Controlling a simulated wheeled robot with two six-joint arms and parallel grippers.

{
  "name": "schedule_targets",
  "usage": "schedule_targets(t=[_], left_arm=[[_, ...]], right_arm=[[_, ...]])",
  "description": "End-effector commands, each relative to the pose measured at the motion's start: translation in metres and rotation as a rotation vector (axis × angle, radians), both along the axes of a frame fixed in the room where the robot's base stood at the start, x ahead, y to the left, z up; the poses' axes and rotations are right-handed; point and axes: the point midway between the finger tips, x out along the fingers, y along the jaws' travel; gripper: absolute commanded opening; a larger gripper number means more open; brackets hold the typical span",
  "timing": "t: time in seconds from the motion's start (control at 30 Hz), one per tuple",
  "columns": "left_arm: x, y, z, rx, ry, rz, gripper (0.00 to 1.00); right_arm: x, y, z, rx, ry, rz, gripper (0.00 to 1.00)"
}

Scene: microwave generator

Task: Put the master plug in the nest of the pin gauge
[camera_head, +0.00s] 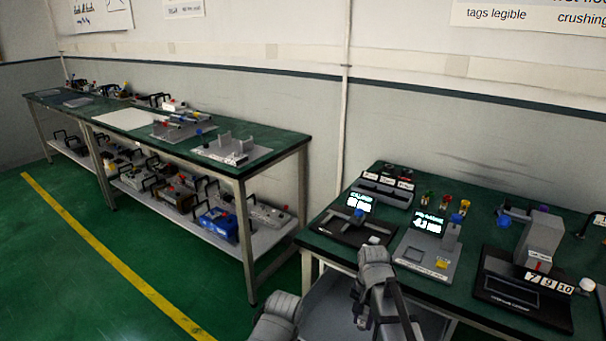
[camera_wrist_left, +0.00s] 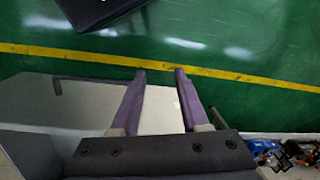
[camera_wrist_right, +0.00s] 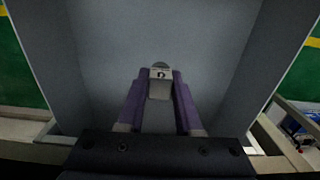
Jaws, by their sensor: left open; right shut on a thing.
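My right gripper (camera_wrist_right: 160,88) is shut on a small grey metal piece (camera_wrist_right: 160,74) with a dark letter on its pale face. I cannot tell for sure whether it is the master plug. It is held over a grey bin-like interior. In the head view the right gripper (camera_head: 384,318) points down at the bottom edge, in front of the right bench; its held piece is hidden there. My left gripper (camera_wrist_left: 161,75) is open and empty. Two gauges with lit displays stand on the right bench, a dark-based one (camera_head: 342,231) and a grey one (camera_head: 420,262); the nest is too small to make out.
The green right bench (camera_head: 470,235) also carries a grey block on a dark base (camera_head: 540,245), small coloured-topped pieces (camera_head: 443,203) and a dark rack (camera_head: 385,188). A cluttered long bench (camera_head: 270,140) stands left. Green floor (camera_head: 100,235) between is clear.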

Motion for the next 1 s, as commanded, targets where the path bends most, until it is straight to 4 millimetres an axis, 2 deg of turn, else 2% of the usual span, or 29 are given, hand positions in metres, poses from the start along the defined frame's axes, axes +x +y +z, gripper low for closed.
schedule_targets(t=[0.03,0.13,0.3,0.43,0.57,1.0], left_arm=[[0.000,0.000,0.013,0.000,0.000,0.000,0.45],[0.000,0.000,0.030,0.000,0.000,0.000,0.45],[0.000,0.000,0.072,0.000,0.000,0.000,0.45],[0.000,0.000,0.096,0.000,0.000,0.001,0.45],[0.000,0.000,0.105,0.000,0.000,0.001,0.45],[0.000,0.000,0.103,0.000,0.000,0.001,0.45]], right_arm=[[0.000,0.000,0.013,0.000,0.000,0.000,0.00],[0.000,0.000,0.030,0.000,0.000,0.000,0.00],[0.000,0.000,0.072,0.000,0.000,0.000,0.00],[0.000,0.000,0.096,0.000,0.000,0.000,0.00],[0.000,0.000,0.105,0.000,0.000,0.000,0.00],[0.000,0.000,0.103,0.000,0.000,0.000,0.00]])
